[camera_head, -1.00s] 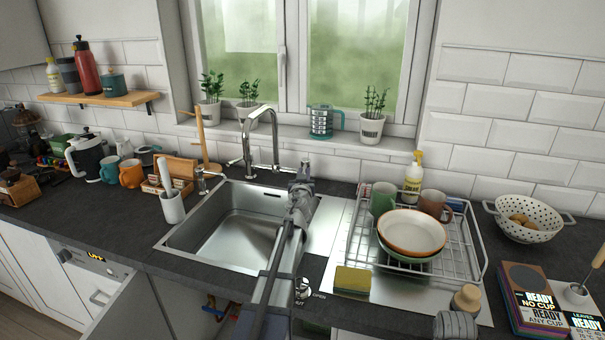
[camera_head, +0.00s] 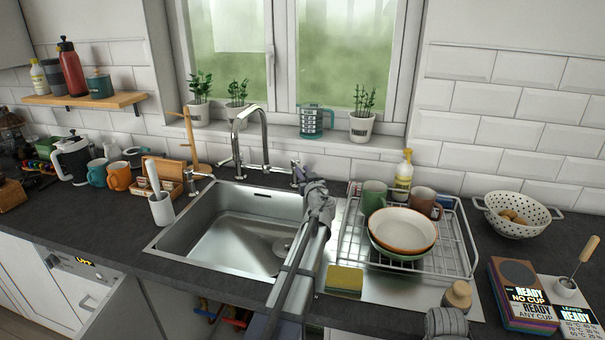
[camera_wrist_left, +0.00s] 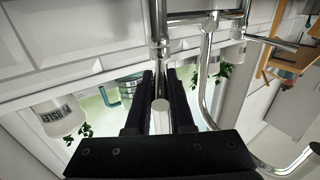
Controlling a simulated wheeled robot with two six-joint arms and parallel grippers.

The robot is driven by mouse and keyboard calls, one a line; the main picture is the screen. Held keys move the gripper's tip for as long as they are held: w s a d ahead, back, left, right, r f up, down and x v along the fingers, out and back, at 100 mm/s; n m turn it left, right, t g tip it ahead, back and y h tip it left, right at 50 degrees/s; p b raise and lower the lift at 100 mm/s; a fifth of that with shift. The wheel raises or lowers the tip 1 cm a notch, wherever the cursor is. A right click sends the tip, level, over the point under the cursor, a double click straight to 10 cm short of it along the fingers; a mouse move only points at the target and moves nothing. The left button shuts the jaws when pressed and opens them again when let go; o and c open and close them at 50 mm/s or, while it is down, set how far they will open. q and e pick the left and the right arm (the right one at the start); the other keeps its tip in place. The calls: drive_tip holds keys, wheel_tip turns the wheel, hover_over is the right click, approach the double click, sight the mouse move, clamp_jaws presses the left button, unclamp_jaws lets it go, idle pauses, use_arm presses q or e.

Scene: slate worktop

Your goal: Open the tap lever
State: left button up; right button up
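The chrome tap (camera_head: 262,137) stands behind the sink, with a tall curved spout and a bridge base. Its left side (camera_head: 222,164) is clear in the head view. Its right side is largely hidden by my left gripper (camera_head: 298,172), which reaches it from the front. In the left wrist view, the rounded end of the tap lever (camera_wrist_left: 160,104) lies between the two black fingers of my left gripper (camera_wrist_left: 160,82). The fingers stand close along both sides of the lever; whether they press on it I cannot tell.
The steel sink (camera_head: 172,240) is empty below my left arm. A dish rack (camera_head: 462,240) with bowls and mugs stands right of it, a yellow sponge (camera_head: 345,281) in front. Potted plants (camera_head: 361,126) line the sill behind. A white utensil pot (camera_head: 161,209) stands left of the sink.

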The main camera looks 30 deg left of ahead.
use_arm(q)
drive_tip(key=o, duration=0.4)
drive_tip(key=shift+r, duration=0.1)
wheel_tip(320, 180, up, 10)
drive_tip(key=p, duration=1)
